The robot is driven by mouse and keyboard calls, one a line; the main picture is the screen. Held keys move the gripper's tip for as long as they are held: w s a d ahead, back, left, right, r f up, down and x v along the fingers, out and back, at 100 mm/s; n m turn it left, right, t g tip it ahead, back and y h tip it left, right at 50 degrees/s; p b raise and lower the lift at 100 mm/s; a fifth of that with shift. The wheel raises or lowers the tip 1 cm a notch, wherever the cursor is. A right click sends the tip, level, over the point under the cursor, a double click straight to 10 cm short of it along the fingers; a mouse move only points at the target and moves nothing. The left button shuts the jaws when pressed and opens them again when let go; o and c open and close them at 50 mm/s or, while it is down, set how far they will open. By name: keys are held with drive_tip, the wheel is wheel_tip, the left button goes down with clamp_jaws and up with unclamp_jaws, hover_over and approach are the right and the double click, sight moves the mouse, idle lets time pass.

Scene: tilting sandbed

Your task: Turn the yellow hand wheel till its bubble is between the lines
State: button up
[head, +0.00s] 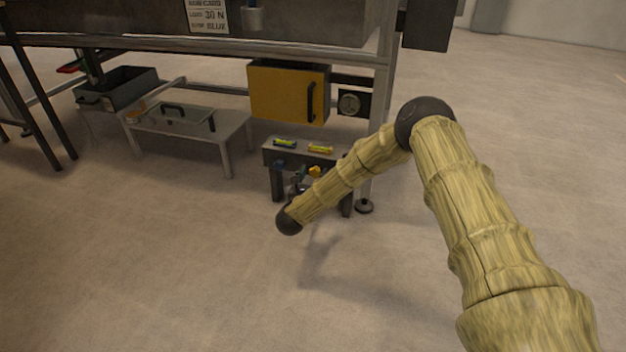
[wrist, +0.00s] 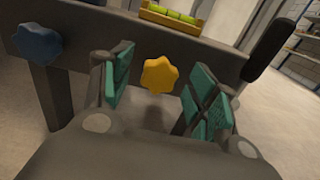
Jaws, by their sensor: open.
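The yellow hand wheel (wrist: 160,75) shows in the wrist view, lobed, on the front of a grey stand. It sits between the two green-padded fingers of my open gripper (wrist: 155,92), with a gap on both sides; I cannot tell how deep it lies between them. In the head view the yellow wheel (head: 315,171) is small, beside my forearm. A yellow-framed bubble level (wrist: 178,17) with green fluid lies on the stand top above the wheel, also in the head view (head: 320,149). Its bubble is too small to place against the lines.
A blue hand wheel (wrist: 40,42) is to the left on the same stand, below a blue-framed level (head: 284,143). A yellow cabinet (head: 272,92) hangs behind. A low bench (head: 232,135) stands left. Floor in front is clear.

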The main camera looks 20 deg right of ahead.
drive_tip(key=shift+w+d, duration=0.1)
drive_tip(key=shift+w, duration=0.05)
drive_tip(key=c, duration=1)
